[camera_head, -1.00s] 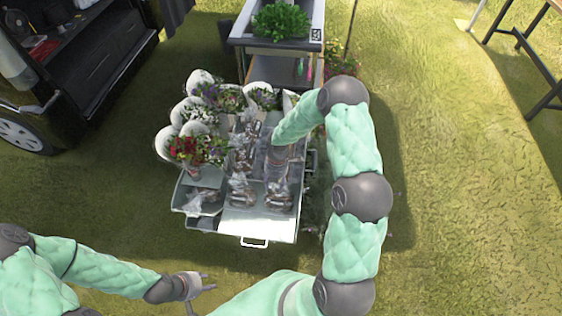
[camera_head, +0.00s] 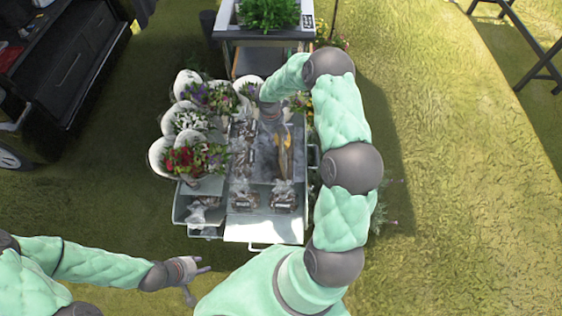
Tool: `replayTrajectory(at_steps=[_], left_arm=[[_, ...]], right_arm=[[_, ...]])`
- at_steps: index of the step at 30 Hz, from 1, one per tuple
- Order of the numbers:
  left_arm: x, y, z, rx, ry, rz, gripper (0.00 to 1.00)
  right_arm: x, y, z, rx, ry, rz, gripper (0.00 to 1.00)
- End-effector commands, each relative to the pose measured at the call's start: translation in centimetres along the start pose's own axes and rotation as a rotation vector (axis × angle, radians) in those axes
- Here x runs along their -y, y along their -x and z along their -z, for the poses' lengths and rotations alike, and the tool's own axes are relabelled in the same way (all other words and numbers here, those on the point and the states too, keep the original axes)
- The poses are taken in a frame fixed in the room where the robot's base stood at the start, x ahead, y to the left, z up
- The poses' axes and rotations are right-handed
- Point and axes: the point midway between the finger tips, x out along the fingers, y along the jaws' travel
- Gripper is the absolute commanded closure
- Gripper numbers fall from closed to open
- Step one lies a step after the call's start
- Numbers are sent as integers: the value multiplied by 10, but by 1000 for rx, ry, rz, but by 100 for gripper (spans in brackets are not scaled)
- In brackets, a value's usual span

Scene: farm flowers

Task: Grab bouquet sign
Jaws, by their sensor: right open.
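No sign plainly marked for the bouquets can be made out. Several wrapped bouquets, among them a red one (camera_head: 184,160) and a white one (camera_head: 187,119), stand at the left side of the metal cart (camera_head: 262,232). My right gripper (camera_head: 272,113) is over the back of the cart, near the bouquets, small and partly hidden by its own wrist. It is open. An upright brown-orange item (camera_head: 285,152) stands just in front of it. My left gripper (camera_head: 200,281) is open and empty, low in front of the cart, with its fingers spread.
Clear bags of brown goods (camera_head: 245,196) sit on the cart. Behind it is a planter cart with green plants (camera_head: 268,14) and a small black-and-white label (camera_head: 308,21). A black vehicle (camera_head: 65,65) is at left.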

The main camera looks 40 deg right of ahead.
Motion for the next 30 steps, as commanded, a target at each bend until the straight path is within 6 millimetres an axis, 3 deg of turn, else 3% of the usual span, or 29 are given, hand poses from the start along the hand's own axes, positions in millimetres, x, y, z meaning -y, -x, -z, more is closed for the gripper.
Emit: replayTrajectory(at_steps=[6, 14, 21, 30], left_arm=[[4, -11, 0, 0, 0, 0, 60], [6, -18, 1, 0, 0, 0, 60], [12, -33, 1, 0, 0, 0, 60], [12, -34, 2, 0, 0, 0, 60]], right_arm=[[0, -35, 0, -2, -2, 0, 52], [0, -51, -4, 0, -3, -1, 52], [0, -85, -11, -2, -2, -1, 52], [0, -91, -11, 0, -2, -1, 52]])
